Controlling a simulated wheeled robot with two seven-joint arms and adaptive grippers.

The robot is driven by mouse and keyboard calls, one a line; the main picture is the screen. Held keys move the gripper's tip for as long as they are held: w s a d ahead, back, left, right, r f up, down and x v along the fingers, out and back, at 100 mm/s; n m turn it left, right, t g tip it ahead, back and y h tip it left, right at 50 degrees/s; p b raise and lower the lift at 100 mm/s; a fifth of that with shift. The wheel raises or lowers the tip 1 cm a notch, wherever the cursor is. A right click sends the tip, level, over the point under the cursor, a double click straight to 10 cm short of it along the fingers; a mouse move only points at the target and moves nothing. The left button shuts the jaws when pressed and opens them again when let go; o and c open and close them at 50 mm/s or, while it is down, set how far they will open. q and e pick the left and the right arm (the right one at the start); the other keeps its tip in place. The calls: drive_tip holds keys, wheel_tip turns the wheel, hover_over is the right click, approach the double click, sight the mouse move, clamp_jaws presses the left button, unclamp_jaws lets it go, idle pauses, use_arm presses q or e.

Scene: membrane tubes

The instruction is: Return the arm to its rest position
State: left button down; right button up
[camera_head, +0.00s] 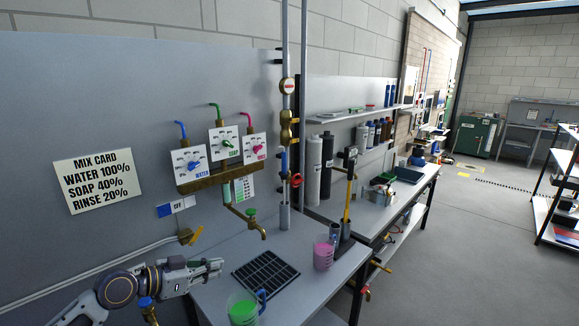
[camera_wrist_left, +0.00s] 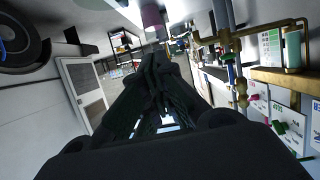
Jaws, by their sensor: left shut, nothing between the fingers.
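My left gripper (camera_head: 215,267) comes in from the lower left of the head view, in front of the grey panel and over the left end of the bench. Its fingers are shut and hold nothing. In the left wrist view the dark fingers (camera_wrist_left: 158,75) meet in the middle of the picture. The gripper is apart from the black drain grate (camera_head: 265,273), which lies to its right on the bench. My right gripper does not show in either view.
A jug with green liquid (camera_head: 243,310) stands near the front edge, and a pink cup (camera_head: 323,254) stands right of the grate. A brass tap (camera_head: 250,222) and the dosing panel with valves (camera_head: 222,150) are on the wall panel. Open floor (camera_head: 440,230) lies at right.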

use_arm(q)
drive_tip(key=s+d+f+n+g+y, duration=0.1)
drive_tip(key=s+d+f+g+y, duration=0.3)
drive_tip(key=s+f, duration=0.9)
drive_tip(key=s+a+f+n+g+y, duration=0.1)
drive_tip(key=s+a+f+n+y, duration=0.25)
drive_tip(key=s, duration=0.25)
drive_tip(key=s+a+f+n+g+y, duration=0.1)
drive_tip(key=s+a+f+n+y, duration=0.1)
drive_tip(key=s+f+n, duration=0.3)
drive_tip(key=s+f+m+g, duration=0.1)
drive_tip(key=s+f, duration=0.1)
drive_tip(key=f, duration=1.4)
drive_tip(key=s+f+m, duration=0.2)
drive_tip(key=f, duration=1.5)
drive_tip(key=s+a+f, duration=0.2)
drive_tip(key=s+f, duration=0.7)
drive_tip(key=s, duration=0.2)
drive_tip(key=s+a+f+g, duration=0.1)
drive_tip(key=s+a+f, duration=0.1)
drive_tip(key=s+f, duration=0.8)
drive_tip(key=shift+s, duration=0.6)
drive_tip(key=shift+y, duration=0.25)
